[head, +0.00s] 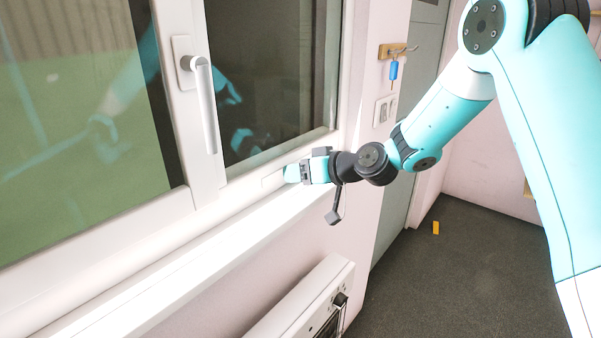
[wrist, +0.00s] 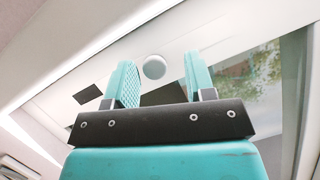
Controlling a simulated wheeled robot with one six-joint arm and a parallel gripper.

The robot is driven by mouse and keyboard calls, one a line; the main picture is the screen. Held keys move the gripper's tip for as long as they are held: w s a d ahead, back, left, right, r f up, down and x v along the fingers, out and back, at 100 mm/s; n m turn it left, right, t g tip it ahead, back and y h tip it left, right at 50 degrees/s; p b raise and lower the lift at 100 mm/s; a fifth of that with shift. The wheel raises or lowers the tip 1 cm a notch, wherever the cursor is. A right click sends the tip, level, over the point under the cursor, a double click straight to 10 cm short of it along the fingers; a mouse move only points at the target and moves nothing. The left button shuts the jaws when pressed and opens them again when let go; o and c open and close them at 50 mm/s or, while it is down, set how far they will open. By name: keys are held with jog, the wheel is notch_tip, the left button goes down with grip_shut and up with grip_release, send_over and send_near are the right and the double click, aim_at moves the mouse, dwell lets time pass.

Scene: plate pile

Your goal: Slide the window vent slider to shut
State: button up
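The vent slider's round white knob (wrist: 154,67) shows in the wrist view on the pale window frame, with dark vent openings (wrist: 88,94) beside and below it. My gripper (wrist: 159,62) is open, with one teal finger on each side of the knob in the picture and clear space between knob and fingers. I cannot tell whether the fingertips reach past the knob. In the head view my gripper (head: 291,173) is at the lower frame of the right window pane, and a pale vent plate (head: 272,180) shows just left of it. The knob is hidden there by the gripper.
The white window handle (head: 206,105) points down on the middle frame post. The window sill (head: 180,265) runs below my gripper. A white heater or appliance (head: 305,300) stands under it. A blue tag (head: 393,70) hangs from a wall hook. A yellow block (head: 435,228) lies on the dark floor.

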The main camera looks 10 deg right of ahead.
jog(key=shift+d, duration=0.1)
jog(key=b+v, duration=0.4)
jog(key=v, duration=1.3)
jog(key=shift+s+r, duration=0.1)
jog(key=s+a+f+n+g, duration=0.1)
jog(key=s+a+n+g, duration=0.1)
jog(key=s+a+g, duration=0.4)
jog(key=s+a+f+g+h, duration=0.1)
jog(key=s+a+g+h, duration=0.1)
jog(key=s, duration=0.7)
jog(key=s+a+f+g+h, duration=0.2)
jog(key=s+a+h, duration=0.1)
jog(key=s, duration=0.6)
jog(key=shift+a+f, duration=0.25)
jog(key=shift+f, duration=0.1)
jog(key=shift+s, duration=0.1)
jog(key=shift+c, duration=0.7)
dwell(0.6)
